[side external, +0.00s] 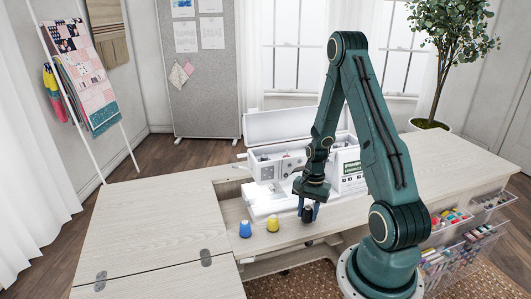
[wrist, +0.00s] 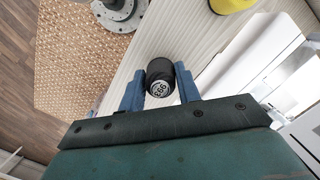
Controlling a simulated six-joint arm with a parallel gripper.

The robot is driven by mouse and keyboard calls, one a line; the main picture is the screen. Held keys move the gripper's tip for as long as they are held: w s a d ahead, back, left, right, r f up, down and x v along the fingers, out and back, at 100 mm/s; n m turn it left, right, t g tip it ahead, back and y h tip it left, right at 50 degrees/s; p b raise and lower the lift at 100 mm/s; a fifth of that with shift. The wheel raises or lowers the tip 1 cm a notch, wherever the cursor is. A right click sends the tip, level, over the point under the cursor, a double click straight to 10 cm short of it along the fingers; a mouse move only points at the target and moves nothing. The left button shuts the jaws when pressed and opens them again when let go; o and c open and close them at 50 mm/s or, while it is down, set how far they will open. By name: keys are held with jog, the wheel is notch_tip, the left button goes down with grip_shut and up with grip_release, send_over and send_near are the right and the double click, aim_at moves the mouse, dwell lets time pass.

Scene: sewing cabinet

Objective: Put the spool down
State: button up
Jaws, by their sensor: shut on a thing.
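My gripper (side external: 309,208) points down over the pale wooden table beside the white sewing machine. Its two blue fingers are shut on a black spool (wrist: 160,84) with a pale printed label on its end, seen between the fingers in the wrist view. In the side view the same dark spool (side external: 308,214) is partly covered by the fingers. It is close to the table top; I cannot tell whether it touches. A yellow spool (side external: 272,224) and a blue spool (side external: 245,229) stand upright on the table to the left of my gripper.
The sewing machine (side external: 270,205) stands right behind my gripper. Clear drawers with colourful supplies (side external: 450,218) are under the table's right side. The wooden table top (side external: 165,228) is bare at left, with metal hinges. A patterned rug (wrist: 80,60) lies below the table edge.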

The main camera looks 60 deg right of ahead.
aim_at(309, 208)
jog(key=shift+f, duration=0.65)
jog(key=shift+f, duration=0.1)
jog(key=o, duration=0.9)
jog(key=shift+o, duration=0.2)
notch_tip(309, 208, up, 12)
jog(key=d, duration=0.1)
jog(key=shift+d, duration=0.4)
